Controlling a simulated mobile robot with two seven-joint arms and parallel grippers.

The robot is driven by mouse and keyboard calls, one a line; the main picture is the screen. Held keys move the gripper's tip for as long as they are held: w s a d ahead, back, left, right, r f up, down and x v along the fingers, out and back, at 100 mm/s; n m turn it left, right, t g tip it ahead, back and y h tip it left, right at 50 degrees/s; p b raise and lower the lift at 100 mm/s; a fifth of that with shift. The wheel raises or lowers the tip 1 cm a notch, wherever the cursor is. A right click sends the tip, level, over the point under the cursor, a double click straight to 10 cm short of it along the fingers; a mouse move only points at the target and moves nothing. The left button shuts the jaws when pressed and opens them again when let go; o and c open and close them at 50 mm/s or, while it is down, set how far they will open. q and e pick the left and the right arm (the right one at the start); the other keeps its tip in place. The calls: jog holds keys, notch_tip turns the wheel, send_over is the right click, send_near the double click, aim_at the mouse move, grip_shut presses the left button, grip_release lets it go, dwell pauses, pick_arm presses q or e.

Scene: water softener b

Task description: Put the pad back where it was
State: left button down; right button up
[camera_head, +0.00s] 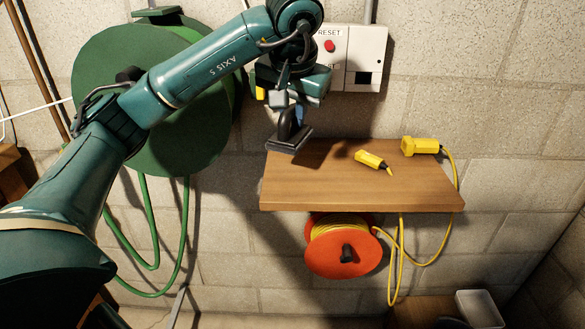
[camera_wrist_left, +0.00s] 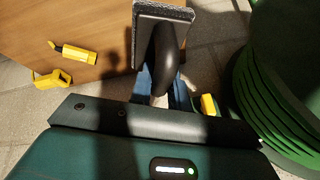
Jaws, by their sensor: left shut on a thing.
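The pad (camera_head: 290,140) is a dark flat block with a black curved handle. My left gripper (camera_head: 287,107) is shut on the handle, and the pad hangs below it. In the head view the pad overlaps the back left corner of the wooden shelf (camera_head: 310,185). I cannot tell whether it touches the shelf. In the left wrist view the pad (camera_wrist_left: 165,15) and its handle (camera_wrist_left: 164,62) show beyond the fingers (camera_wrist_left: 163,88), over the shelf's edge. My right gripper is not in view.
An orange cord reel (camera_head: 340,262) hangs below. A green hose reel (camera_head: 195,150) is left, and a grey reset box (camera_head: 365,60) is above. The shelf's left front is clear.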

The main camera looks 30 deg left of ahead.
aim_at(293, 130)
pick_arm(q)
notch_tip(293, 130, down, 4)
jog(key=shift+r, duration=0.1)
jog(key=shift+f+b, duration=0.45)
jog(key=shift+f, duration=1.45)
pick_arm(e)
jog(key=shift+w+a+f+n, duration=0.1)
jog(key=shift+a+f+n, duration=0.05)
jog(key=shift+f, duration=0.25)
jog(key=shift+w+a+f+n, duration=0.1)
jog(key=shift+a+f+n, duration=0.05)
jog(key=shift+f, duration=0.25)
